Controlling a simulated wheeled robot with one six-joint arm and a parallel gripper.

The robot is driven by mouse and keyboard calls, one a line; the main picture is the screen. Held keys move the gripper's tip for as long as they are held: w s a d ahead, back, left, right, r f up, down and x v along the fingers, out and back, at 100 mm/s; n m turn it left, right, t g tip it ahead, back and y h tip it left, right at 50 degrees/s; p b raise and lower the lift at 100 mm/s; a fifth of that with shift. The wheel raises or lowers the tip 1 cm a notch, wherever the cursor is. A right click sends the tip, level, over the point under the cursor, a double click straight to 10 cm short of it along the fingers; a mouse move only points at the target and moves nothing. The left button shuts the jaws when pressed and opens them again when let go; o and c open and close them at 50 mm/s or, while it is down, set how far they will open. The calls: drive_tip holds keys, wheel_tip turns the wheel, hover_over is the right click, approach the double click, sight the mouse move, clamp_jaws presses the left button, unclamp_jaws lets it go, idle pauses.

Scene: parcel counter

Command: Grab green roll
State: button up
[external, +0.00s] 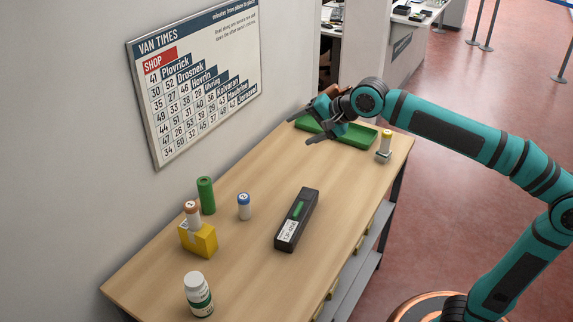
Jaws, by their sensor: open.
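The green roll (206,195) stands upright on the wooden counter (255,272), near the wall on the left side. My gripper (298,129) is open and empty at the far end of the counter, above and in front of a green tray. It is well apart from the green roll, up and to the right of it in the picture.
Close to the roll are a yellow block (198,241) holding an orange-capped tube (192,212) and a blue-capped bottle (244,206). A black device (297,220), a white bottle (198,295), a yellow-capped tube (385,145) and the green tray (358,137) also occupy the counter.

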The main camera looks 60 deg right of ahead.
drive_tip(key=w+a+f+m+g, duration=0.1)
drive_tip(key=w+a+m+g, duration=0.15)
drive_tip(key=w, duration=0.45)
drive_tip(key=w+a+f+m+g, duration=0.1)
drive_tip(key=w+a+m, duration=0.1)
drive_tip(key=w+m, duration=0.3)
drive_tip(key=m+g+y, duration=0.1)
drive_tip(key=m+g, duration=0.2)
drive_tip(key=m, duration=0.2)
approach(205, 181)
drive_tip(key=shift+g, duration=0.25)
drive_tip(key=x, duration=1.2)
drive_tip(key=shift+w, duration=0.25)
drive_tip(key=c, duration=1.1)
drive_tip(key=shift+c, duration=0.2)
drive_tip(key=shift+r, duration=0.15)
